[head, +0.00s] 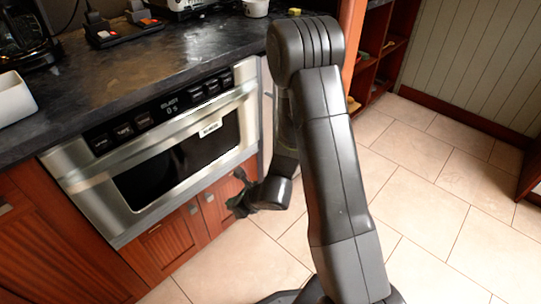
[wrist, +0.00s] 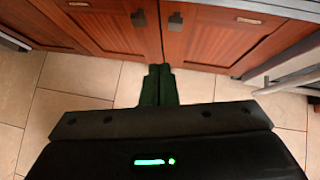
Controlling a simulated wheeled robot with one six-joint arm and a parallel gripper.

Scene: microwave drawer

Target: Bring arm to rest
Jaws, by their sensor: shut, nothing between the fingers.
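My arm rises in the middle of the head view and folds down at its far end. My gripper (head: 240,196) hangs in front of the cabinet doors, below and to the right of the microwave drawer. In the wrist view my gripper (wrist: 158,72) has its two dark green fingers side by side and touching, with nothing between them. The fingers point toward the gap between two wooden doors and appear apart from them. The microwave drawer (head: 180,158) is closed, with a steel front and dark window.
A dark countertop (head: 150,62) runs above the microwave and bears a coffee maker (head: 25,40), a white container (head: 14,98) and a white cup (head: 256,8). Wooden cabinet doors (wrist: 215,38) stand below. The tiled floor (head: 430,165) at right is clear. Open shelves (head: 385,50) stand at the back.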

